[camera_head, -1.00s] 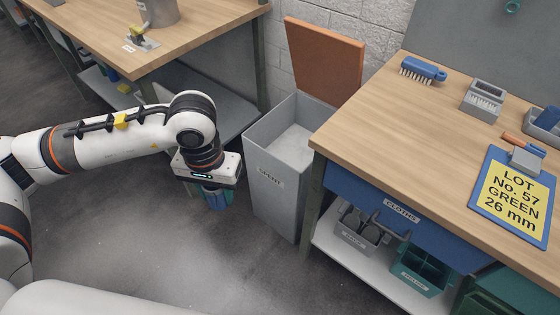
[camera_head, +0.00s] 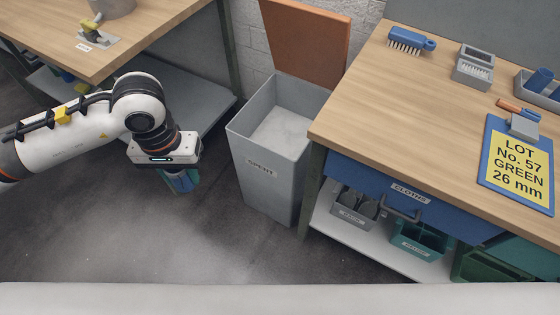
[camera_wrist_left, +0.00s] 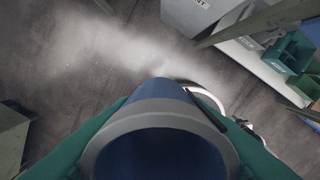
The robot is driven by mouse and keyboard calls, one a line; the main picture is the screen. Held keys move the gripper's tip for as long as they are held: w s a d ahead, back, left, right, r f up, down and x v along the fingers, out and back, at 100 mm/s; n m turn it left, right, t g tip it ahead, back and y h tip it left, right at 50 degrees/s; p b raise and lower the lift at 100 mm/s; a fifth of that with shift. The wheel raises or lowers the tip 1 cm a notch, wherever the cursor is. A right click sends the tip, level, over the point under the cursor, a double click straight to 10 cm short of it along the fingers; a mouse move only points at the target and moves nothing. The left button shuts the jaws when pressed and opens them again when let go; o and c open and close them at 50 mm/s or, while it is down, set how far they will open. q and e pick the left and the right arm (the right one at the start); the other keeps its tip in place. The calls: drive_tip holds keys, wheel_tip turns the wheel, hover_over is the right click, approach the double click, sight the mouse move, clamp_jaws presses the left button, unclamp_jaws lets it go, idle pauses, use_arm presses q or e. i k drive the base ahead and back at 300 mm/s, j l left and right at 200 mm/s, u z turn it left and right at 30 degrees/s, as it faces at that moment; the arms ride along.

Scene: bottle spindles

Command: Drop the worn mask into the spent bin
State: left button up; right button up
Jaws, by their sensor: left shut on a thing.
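The spent bin (camera_head: 268,185) is a tall grey open box with a SPENT label on its front, standing on the floor between the two benches. Its brown lid (camera_head: 305,40) is raised at the back, and its inside looks pale. My left gripper (camera_head: 182,184) is left of the bin, beside it and not over its opening. It is shut on a blue hollow cylinder with a grey rim, which I take as the worn mask (camera_head: 178,180). In the left wrist view the mask (camera_wrist_left: 160,108) sits between teal fingers, over bare floor. My right gripper is not in view.
A wooden bench (camera_head: 420,110) at right carries a blue brush (camera_head: 411,40) and a lot sign (camera_head: 518,165). Below are a cloths drawer (camera_head: 400,195) and a shelf with small bins. Another bench (camera_head: 130,40) is at left. Floor before the bin is clear.

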sight(279, 141)
drive_tip(key=i+j, duration=0.2)
drive_tip(key=j, duration=0.15)
drive_tip(key=i+j, duration=0.2)
drive_tip(key=j, duration=0.15)
drive_tip(key=i+j, duration=0.2)
drive_tip(key=j, duration=0.15)
drive_tip(key=i+j+z, duration=0.1)
drive_tip(key=z, duration=0.4)
drive_tip(key=j+z, duration=0.25)
drive_tip(key=z, duration=0.2)
drive_tip(key=j+z, duration=0.25)
drive_tip(key=z, duration=0.25)
